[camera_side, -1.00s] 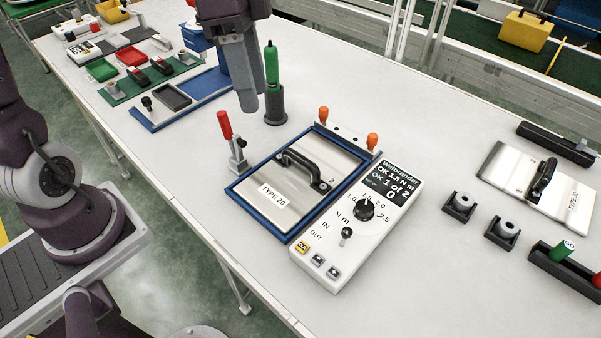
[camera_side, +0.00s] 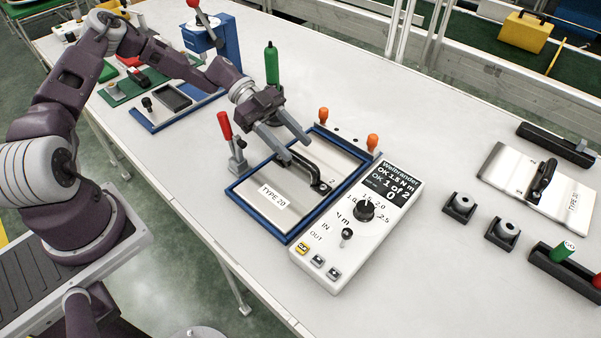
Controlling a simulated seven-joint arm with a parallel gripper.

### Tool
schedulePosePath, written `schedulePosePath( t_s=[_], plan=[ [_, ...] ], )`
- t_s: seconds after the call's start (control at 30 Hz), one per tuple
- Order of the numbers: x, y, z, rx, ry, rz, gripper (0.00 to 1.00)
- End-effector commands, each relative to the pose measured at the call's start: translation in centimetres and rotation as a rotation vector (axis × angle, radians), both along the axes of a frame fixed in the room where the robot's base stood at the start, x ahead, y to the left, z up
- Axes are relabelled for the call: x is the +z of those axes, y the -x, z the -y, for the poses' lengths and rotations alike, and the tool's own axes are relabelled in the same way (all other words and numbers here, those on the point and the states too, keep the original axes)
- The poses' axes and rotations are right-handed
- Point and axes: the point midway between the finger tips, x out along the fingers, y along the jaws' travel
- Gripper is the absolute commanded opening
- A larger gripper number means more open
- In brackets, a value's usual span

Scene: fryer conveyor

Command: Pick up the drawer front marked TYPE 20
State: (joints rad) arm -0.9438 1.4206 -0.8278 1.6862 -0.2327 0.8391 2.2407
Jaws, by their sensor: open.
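A silver drawer front (camera_side: 254,188) with a label reading TYPE 20 lies in a blue-framed fixture (camera_side: 236,197) in the middle of the table. A black bow handle (camera_side: 306,168) stands on it. My gripper (camera_side: 298,149) is open, its two fingers reaching over the far part of this drawer front close to the handle. I cannot tell whether a finger touches the handle. A second silver plate (camera_side: 567,196), also labelled TYPE 20 and with a black handle, lies at the right of the table.
A red-handled clamp (camera_side: 229,140) stands left of the fixture, and orange-topped posts (camera_side: 372,142) stand behind it. A white Weibrander control box (camera_side: 352,229) sits close on its right. A green screwdriver in a holder (camera_side: 272,95) stands behind my gripper. The table's front left is clear.

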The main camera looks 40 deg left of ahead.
Motion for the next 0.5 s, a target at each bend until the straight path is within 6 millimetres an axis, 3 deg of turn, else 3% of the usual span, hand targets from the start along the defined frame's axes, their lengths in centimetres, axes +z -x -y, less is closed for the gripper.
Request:
schedulePosePath(
  t_s=[0.5],
  plan=[
    [-3.6, 0.7, 6.2, -0.002, 0.0, -0.001, 0.45]
  ],
)
